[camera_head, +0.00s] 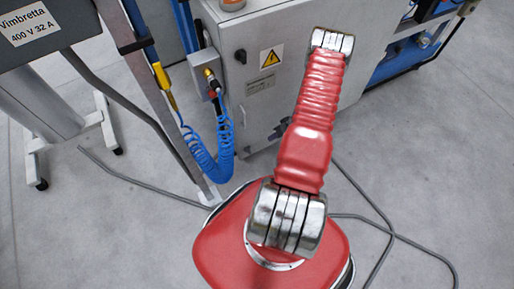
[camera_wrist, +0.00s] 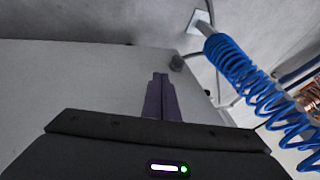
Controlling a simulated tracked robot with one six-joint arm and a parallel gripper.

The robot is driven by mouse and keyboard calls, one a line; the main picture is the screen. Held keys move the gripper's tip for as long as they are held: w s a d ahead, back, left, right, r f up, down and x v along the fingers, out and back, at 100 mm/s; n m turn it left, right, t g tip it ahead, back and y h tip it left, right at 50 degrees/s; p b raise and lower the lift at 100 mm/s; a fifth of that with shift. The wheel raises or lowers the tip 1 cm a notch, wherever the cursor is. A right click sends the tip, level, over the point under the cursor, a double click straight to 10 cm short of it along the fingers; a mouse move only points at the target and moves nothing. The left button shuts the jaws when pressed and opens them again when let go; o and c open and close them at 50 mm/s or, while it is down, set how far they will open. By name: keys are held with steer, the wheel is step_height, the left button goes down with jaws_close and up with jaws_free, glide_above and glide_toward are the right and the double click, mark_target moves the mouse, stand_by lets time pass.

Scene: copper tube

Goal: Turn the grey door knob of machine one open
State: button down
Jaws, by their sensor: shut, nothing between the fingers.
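A small dark knob (camera_head: 240,56) sits on the front of a grey cabinet (camera_head: 262,105) in the head view, near its upper left corner. I cannot tell whether it is the grey door knob of machine one. In the wrist view, my gripper (camera_wrist: 160,77) is shut and empty, its dark fingers together in front of a pale grey panel (camera_wrist: 75,85). A small dark grey part (camera_wrist: 177,62) shows just beyond the fingertips at the panel's edge; contact cannot be told.
A coiled blue hose (camera_head: 215,150) hangs left of the cabinet; it is close on the right in the wrist view (camera_wrist: 235,70). A yellow warning sign (camera_head: 271,57) marks the cabinet. Dark cables (camera_head: 375,220) lie on the grey floor.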

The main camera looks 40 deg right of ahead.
mark_target(248, 151)
steer(key=shift+f, duration=0.1)
steer(key=a+r+x, duration=0.1)
steer(key=a+x, duration=0.1)
steer(key=x, duration=1)
steer(key=shift+a+f, duration=0.3)
steer(key=shift+a, duration=0.2)
